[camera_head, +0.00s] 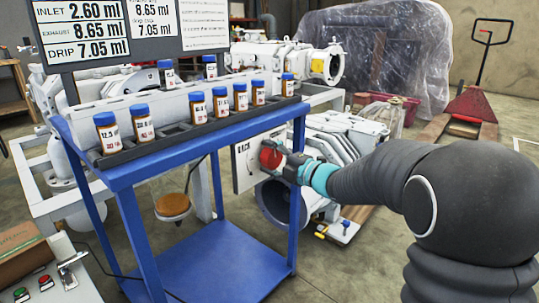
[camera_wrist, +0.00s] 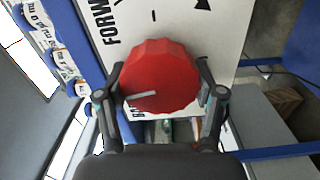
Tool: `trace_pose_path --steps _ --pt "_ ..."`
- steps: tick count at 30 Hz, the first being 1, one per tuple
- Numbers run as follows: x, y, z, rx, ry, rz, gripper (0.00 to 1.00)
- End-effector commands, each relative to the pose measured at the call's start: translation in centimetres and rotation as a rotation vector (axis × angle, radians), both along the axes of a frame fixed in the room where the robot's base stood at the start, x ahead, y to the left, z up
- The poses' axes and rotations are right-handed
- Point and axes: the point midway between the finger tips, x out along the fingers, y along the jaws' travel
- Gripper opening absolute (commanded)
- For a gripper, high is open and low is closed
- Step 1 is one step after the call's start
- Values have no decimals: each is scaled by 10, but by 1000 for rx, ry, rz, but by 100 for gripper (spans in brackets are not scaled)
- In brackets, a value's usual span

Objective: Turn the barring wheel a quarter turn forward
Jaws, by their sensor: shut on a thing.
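The barring wheel is a red faceted knob (camera_wrist: 158,72) in front of a white panel (camera_wrist: 210,30) with black lettering, part of which reads "FORW", a tick and part of an arrow. A pale pointer line on the knob points toward the left in the wrist view. My gripper (camera_wrist: 161,90) is shut on the knob, with one finger on each side of it. In the head view the red knob (camera_head: 270,155) shows at the panel, with my gripper (camera_head: 285,163) against it. The lower lettering is partly hidden by the knob and gripper.
A blue cart (camera_head: 130,172) with several blue-capped bottles on its top stands left of the knob. A grey pump (camera_head: 345,140) stands behind the panel. A control box (camera_head: 60,285) with green and red buttons is at lower left. A wrapped crate (camera_head: 375,50) stands at the back.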

Motion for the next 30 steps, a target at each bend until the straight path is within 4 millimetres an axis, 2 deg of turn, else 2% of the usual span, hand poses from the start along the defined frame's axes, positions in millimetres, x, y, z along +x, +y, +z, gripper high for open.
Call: trace_pose_path --steps 12,27,28,30 --pt "0 0 2 105 133 -1 33" --pt "0 0 1 115 146 0 33" --pt "0 0 1 115 146 0 70" --pt "0 0 1 115 146 0 88"
